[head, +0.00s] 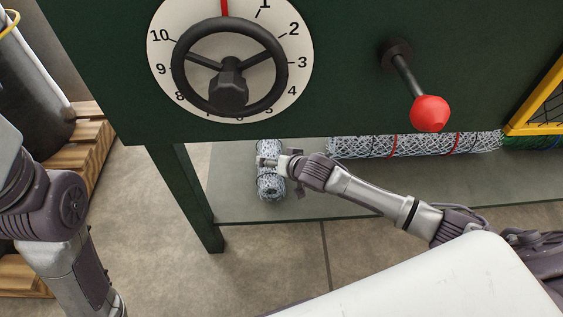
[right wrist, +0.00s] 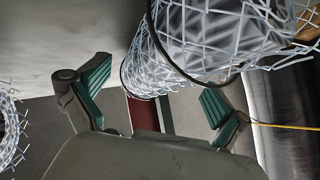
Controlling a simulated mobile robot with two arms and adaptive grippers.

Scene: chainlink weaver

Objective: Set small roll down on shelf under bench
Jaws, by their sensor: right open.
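The small roll (head: 270,186) of silvery wire mesh with dark bands lies on the shelf under the bench (head: 240,205), near its left end, with its length running front to back. It appears to rest on the shelf. My right gripper (head: 283,168) is at the roll's right side, its jaws apart, one finger partly over the roll. In the right wrist view the roll (right wrist: 185,50) shows large in front of the spread green-padded fingers (right wrist: 157,98). Whether a finger touches it I cannot tell. My left arm shows at the left; its gripper is out of frame.
A long mesh roll (head: 415,145) with red bands lies at the back of the shelf to the right. The bench's dark green front (head: 345,90) hangs above, with a handwheel dial (head: 295,85) and red-knobbed lever (head: 430,113). A bench leg (head: 185,195) stands left. Shelf front is clear.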

